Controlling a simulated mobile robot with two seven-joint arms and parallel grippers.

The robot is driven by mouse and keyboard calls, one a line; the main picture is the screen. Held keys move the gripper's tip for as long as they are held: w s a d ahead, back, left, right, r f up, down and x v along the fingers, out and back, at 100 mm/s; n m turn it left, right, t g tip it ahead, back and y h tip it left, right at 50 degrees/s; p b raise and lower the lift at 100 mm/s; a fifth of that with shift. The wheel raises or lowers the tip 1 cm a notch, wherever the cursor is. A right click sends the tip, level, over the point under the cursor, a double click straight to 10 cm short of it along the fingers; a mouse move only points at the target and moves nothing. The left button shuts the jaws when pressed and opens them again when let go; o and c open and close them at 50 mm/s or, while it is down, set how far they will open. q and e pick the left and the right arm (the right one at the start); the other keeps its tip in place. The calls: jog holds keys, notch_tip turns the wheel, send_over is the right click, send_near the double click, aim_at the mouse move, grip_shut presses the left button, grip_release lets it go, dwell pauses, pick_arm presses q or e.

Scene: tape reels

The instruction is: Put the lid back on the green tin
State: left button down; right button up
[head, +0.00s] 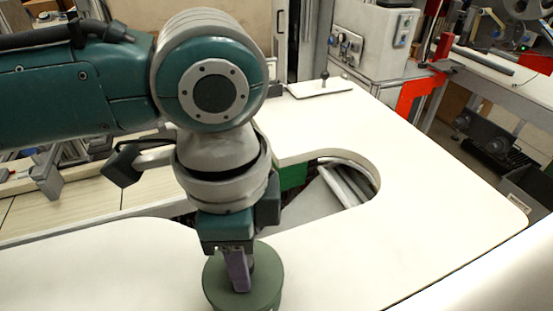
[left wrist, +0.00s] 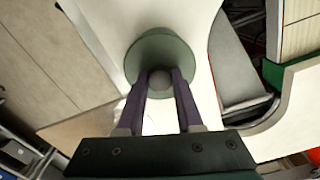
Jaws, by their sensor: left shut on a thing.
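My left gripper (head: 242,284) points straight down at the near edge of the white table. Its purple fingers are shut on the round grey knob of the green lid (head: 268,262). In the left wrist view the fingers (left wrist: 160,80) stand on both sides of the knob (left wrist: 160,79), with the round green lid (left wrist: 160,47) beyond them. Green side wall shows below the lid's top in the head view, cut off by the lower picture edge. I cannot tell lid from tin there, or whether they touch. My right gripper is out of view.
The white table (head: 420,190) has a rounded cut-out behind my gripper, with grey panels (head: 345,185) inside. A small white plate with a dark knob (head: 321,87) lies at the table's back edge. The tabletop to the right is clear.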

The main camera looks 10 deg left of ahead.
pick_arm(q)
jog(key=shift+p, duration=0.75)
dwell(0.7)
jog(key=shift+f, duration=0.15)
dwell(0.7)
jog(key=shift+p, duration=0.45)
dwell(0.3)
jog(key=shift+c, duration=2.4)
grip_release()
jog(key=shift+o, duration=0.2)
jog(key=o, duration=0.4)
jog(key=shift+o, duration=0.2)
